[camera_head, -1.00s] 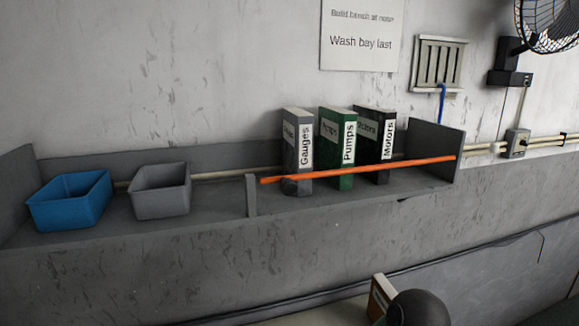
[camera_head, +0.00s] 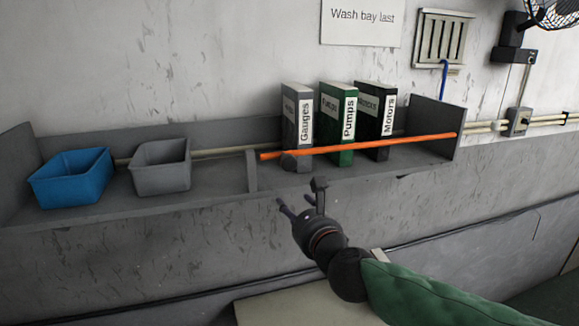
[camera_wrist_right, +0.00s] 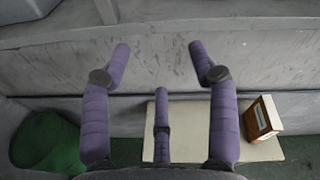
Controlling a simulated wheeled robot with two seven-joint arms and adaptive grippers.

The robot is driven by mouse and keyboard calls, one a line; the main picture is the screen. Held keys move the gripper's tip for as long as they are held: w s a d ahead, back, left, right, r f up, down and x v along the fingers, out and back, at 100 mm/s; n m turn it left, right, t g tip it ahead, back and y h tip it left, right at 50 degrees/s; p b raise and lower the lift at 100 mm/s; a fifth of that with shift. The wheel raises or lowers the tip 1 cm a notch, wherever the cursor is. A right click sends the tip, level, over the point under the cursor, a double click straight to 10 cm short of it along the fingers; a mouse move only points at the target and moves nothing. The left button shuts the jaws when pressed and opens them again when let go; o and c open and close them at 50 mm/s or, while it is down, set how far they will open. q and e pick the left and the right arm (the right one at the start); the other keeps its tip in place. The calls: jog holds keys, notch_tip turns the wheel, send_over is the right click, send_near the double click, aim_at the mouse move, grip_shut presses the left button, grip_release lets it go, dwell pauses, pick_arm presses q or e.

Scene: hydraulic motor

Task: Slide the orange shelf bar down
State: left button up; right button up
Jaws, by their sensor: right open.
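The orange shelf bar (camera_head: 358,146) runs across the front of the shelf's right section, in front of several binders. Its left end is by the grey divider (camera_head: 252,171) and its right end is at the shelf's right end wall. My right gripper (camera_head: 300,194) is open and empty, below and in front of the bar's left part, apart from it. In the right wrist view, its purple fingers (camera_wrist_right: 158,50) are spread with nothing between them, facing the grey wall below the shelf. The bar does not show in that view. My left gripper is not in view.
The shelf (camera_head: 110,215) holds a blue bin (camera_head: 70,180) and a grey bin (camera_head: 160,168) on its left. Grey (camera_head: 290,110), green (camera_head: 343,100) and black (camera_head: 370,100) binders stand behind the bar. A pale bench top (camera_head: 270,308) lies below, with a small box (camera_wrist_right: 262,118) on it.

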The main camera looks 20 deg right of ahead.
aim_at(291, 166)
jog(key=s+d+r+m+t, duration=0.15)
jog(key=s+r+m, duration=0.25)
jog(key=r, duration=0.4)
jog(key=w, duration=0.3)
jog(key=w+a, duration=0.1)
jog(key=w, duration=0.6)
jog(key=shift+w+a, duration=0.15)
jog(key=shift+w, duration=0.25)
grip_shut()
